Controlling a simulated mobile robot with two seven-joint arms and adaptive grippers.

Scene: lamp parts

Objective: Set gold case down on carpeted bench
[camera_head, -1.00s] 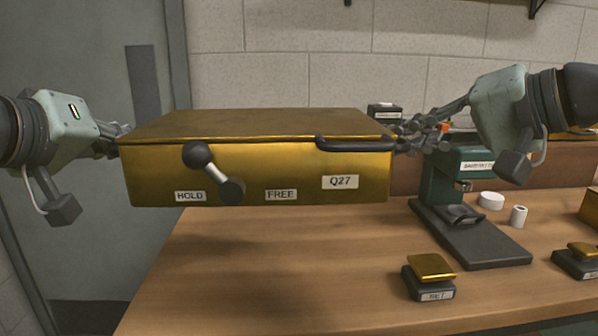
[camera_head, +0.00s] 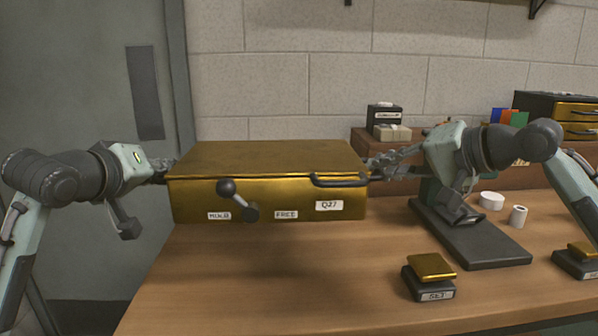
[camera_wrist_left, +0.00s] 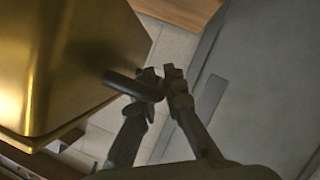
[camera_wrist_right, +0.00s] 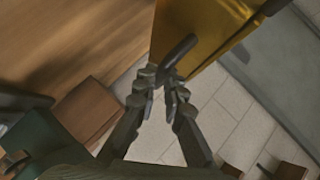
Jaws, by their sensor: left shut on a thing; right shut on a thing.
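The bench shows bare wood; no carpet is visible.
A black block with a gold top (camera_head: 431,268) stands on the bench at front right. A dark-based green device (camera_head: 470,240), a white disc (camera_head: 491,200) and a white roll (camera_head: 518,216) are at right. A black-and-gold drawer unit (camera_head: 575,115) stands at back right. Bench below the case is clear.

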